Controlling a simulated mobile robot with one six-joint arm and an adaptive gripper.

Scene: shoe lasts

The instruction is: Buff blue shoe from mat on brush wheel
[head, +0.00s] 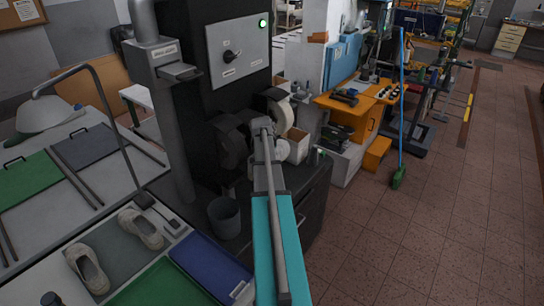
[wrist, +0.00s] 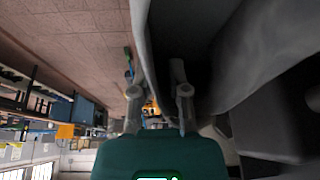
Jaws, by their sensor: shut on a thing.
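My gripper (wrist: 157,88) is shut on the rim of a shoe (wrist: 145,40), one finger on each side of its wall. The shoe fills much of the wrist view, with a dark opening; it looks grey in the shade, and no blue shows. In the head view my arm reaches to the brush machine (head: 238,58), and its end hides my fingers and the shoe. A dark brush wheel (head: 231,148) is left of the arm's end, and a pale wheel (head: 281,112) is to its right. I cannot tell whether the shoe touches a wheel.
Two pale shoes (head: 141,228) (head: 86,269) lie on a grey mat at lower left. A blue mat (head: 208,266) and a green mat (head: 155,289) lie nearer. A bin (head: 224,217) stands below the machine.

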